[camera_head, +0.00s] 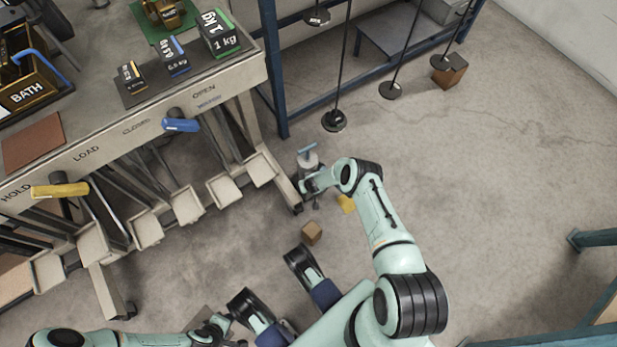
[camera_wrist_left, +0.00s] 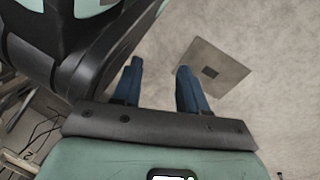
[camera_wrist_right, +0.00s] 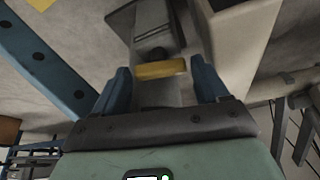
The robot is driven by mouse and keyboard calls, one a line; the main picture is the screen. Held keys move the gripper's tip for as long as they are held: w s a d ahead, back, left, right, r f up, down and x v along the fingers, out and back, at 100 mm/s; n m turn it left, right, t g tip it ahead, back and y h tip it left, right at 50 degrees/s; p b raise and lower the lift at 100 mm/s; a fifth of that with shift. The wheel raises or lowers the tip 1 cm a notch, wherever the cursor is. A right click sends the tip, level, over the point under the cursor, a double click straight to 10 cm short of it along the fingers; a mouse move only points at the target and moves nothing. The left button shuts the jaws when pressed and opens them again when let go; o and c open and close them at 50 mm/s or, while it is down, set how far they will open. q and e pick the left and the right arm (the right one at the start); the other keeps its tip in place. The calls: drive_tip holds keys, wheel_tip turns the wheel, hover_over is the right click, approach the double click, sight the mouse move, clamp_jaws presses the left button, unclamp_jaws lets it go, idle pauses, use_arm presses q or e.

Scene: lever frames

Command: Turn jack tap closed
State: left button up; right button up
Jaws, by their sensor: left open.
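In the right wrist view, a short yellow bar (camera_wrist_right: 160,69), apparently the jack tap, lies crosswise in front of the open fingers (camera_wrist_right: 161,85). Its ends come near both fingers; I cannot tell whether they touch. My left gripper (camera_head: 222,328) is low at the bottom of the head view. Its fingers are open and empty in the left wrist view (camera_wrist_left: 159,85).
The bench (camera_head: 130,110) carries a yellow lever (camera_head: 60,190) near LOAD and a blue lever (camera_head: 180,125) near CLOSED and OPEN. A brown block (camera_head: 312,232) and a yellow piece (camera_head: 346,203) lie on the floor. A blue frame (camera_head: 272,70) stands behind.

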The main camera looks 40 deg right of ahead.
drive_tip(key=c, duration=0.7)
drive_tip(key=shift+o, duration=0.2)
drive_tip(key=m+b, duration=0.1)
drive_tip(key=m+h+b, duration=0.1)
drive_tip(key=m+b, duration=0.1)
drive_tip(key=shift+w+a+g, duration=0.15)
drive_tip(key=shift+g, duration=0.15)
drive_tip(key=shift+m+h, duration=0.3)
drive_tip(key=shift+m, duration=0.6)
use_arm(q)
drive_tip(key=s+f+g, duration=0.2)
drive_tip(key=s+f, duration=0.1)
drive_tip(key=s, duration=0.3)
drive_tip(key=shift+s+a+f, duration=0.35)
drive_tip(key=shift+a+f, duration=0.05)
use_arm(e)
drive_tip(key=shift+a+m+g+h, duration=0.1)
drive_tip(key=shift+m+g+h, duration=0.3)
drive_tip(key=shift+m, duration=0.9)
drive_tip(key=shift+g, duration=0.3)
drive_tip(key=o, duration=0.8)
